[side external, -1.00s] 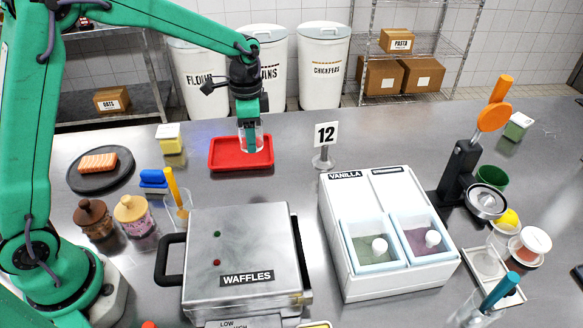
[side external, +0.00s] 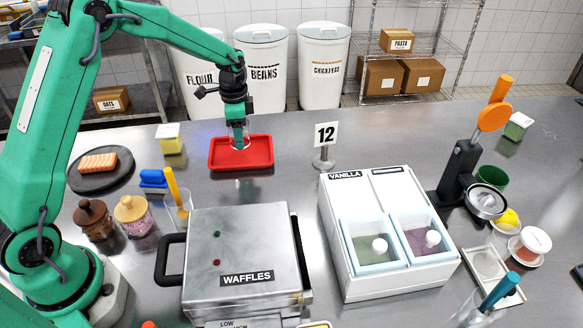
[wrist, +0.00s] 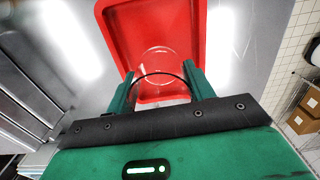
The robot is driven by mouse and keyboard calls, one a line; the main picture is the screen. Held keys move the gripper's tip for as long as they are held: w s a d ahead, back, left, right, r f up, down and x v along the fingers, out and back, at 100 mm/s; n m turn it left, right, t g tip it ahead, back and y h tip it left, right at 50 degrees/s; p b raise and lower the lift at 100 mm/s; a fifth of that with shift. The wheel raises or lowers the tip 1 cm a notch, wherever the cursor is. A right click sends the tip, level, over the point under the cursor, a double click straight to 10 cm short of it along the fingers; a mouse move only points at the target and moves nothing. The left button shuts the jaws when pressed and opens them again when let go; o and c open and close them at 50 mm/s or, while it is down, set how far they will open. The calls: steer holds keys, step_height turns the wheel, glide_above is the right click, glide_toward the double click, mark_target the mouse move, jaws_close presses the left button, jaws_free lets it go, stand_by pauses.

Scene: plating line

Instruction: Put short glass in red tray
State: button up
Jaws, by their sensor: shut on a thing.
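The red tray (side external: 259,161) lies flat on the steel counter behind the waffle iron; it also shows in the wrist view (wrist: 112,30). My gripper (side external: 238,138) is over the tray and shut on the short glass (side external: 247,140). The glass is clear and looks upright, low over the tray floor; I cannot tell whether its base touches. In the wrist view the round glass (wrist: 158,60) sits between my two green fingers, with the red tray behind it.
A waffle iron (side external: 242,250) stands in front of the tray. A white ice cream box (side external: 385,270) is at front right.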

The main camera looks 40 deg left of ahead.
steer(key=shift+f, duration=1.8)
steer(key=shift+f, duration=0.1)
steer(key=o, duration=1.1)
steer(key=shift+c, duration=0.2)
step_height(320, 180, up, 12)
